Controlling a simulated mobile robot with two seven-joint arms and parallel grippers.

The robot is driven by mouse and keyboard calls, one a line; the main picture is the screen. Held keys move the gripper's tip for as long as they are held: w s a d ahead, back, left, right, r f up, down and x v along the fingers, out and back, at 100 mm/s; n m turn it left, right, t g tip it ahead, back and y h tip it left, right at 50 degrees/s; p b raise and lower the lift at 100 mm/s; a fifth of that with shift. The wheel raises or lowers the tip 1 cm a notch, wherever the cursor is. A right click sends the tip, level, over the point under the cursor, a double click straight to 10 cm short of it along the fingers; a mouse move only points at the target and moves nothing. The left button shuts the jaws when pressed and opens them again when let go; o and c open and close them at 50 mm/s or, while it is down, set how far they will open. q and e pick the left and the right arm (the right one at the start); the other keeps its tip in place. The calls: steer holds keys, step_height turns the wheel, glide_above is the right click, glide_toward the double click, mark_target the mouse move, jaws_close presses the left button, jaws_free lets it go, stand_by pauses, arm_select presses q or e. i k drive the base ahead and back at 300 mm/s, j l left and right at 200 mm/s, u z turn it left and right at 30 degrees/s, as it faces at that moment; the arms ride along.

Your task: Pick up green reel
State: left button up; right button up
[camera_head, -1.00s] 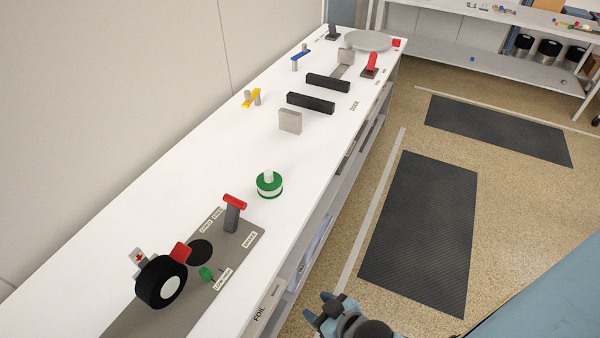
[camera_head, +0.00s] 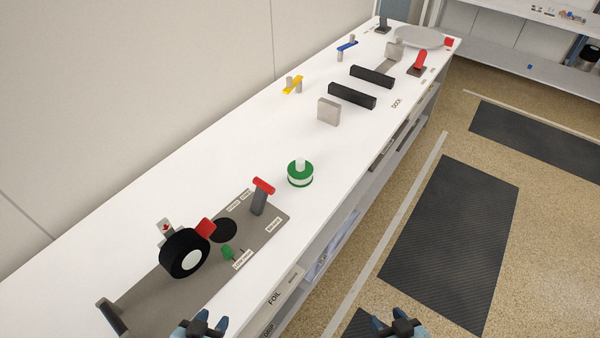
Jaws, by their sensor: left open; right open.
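The green reel (camera_head: 300,174) stands upright on the white bench (camera_head: 160,205), with a pale band around its middle and a pale knob on top. It is just beyond the grey plate. My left gripper (camera_head: 206,322) is open and empty at the bottom edge, in front of the grey plate and well short of the reel. My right gripper (camera_head: 400,322) is open and empty at the bottom, over the floor to the right of the bench. Nothing hides the reel.
The grey plate (camera_head: 150,292) bears a black wheel (camera_head: 184,254), a red-topped lever (camera_head: 260,195) and a small green part (camera_head: 227,252). Beyond the reel are a grey block (camera_head: 328,111) and two black bars (camera_head: 352,95). The bench around the reel is clear.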

mark_target(300, 171)
steer(key=u, duration=0.4)
steer(key=l+u, duration=0.1)
steer(key=u, duration=0.25)
steer(key=l+u, duration=0.1)
steer(key=u, duration=0.7)
steer(key=l+u, duration=0.45)
steer(key=k+l+u, duration=0.15)
steer(key=l+u, duration=0.35)
steer(key=k+l+u, duration=0.25)
steer(key=l, duration=0.25)
steer(key=k+l+u, duration=0.25)
steer(key=l, duration=0.2)
